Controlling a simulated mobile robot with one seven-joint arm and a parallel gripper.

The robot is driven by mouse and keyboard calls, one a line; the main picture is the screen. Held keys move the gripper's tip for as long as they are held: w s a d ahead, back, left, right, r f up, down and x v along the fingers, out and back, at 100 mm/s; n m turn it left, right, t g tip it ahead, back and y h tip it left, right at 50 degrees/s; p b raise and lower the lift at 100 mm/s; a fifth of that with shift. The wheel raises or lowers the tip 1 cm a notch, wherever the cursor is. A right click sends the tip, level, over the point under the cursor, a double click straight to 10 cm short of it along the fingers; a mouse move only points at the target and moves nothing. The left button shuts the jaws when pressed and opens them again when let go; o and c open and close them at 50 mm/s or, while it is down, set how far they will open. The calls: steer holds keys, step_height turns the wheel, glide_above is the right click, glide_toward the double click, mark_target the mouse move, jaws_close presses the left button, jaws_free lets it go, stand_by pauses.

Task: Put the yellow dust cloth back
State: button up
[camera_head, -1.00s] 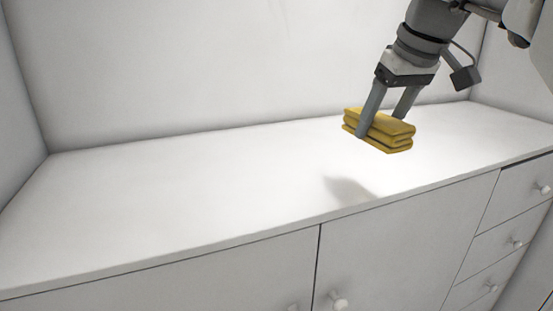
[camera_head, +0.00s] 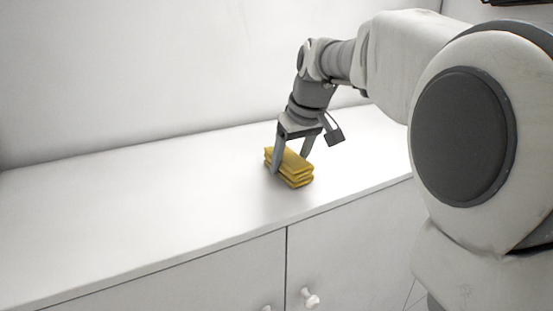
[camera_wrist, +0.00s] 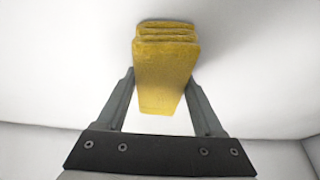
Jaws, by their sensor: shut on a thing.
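The yellow dust cloth (camera_head: 291,170) is a thick folded stack, seen in the head view low over the white cabinet top (camera_head: 130,210). My gripper (camera_head: 290,162) comes down from above with one finger on each side of the cloth and is shut on it. I cannot tell for sure whether the cloth's underside touches the top. In the wrist view the cloth (camera_wrist: 167,70) sits between the two fingers (camera_wrist: 160,105), its folded layers showing at the far end.
The cabinet top is bare to the left of the cloth. A white wall (camera_head: 150,70) stands behind it. Cabinet doors with round knobs (camera_head: 310,298) are below the front edge. My arm covers the right side of the head view.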

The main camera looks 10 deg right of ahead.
steer(key=shift+f, duration=0.2)
steer(key=o, duration=1.2)
steer(key=shift+r, duration=0.1)
steer(key=shift+r, duration=0.1)
steer(key=v, duration=1.1)
steer(key=shift+s+r, duration=0.1)
steer(key=s+f+m, duration=0.1)
steer(key=s+f, duration=0.5)
steer(key=s, duration=0.1)
steer(key=s+a+f+m+t+h, duration=0.1)
steer(key=s+f, duration=0.4)
steer(key=s, duration=0.3)
steer(key=s+f+m, duration=0.1)
steer(key=s+f, duration=0.5)
steer(key=s, duration=0.1)
steer(key=shift+s+a+f+m, duration=0.2)
steer(key=shift+a+f+m, duration=0.05)
steer(key=shift+f+m, duration=0.1)
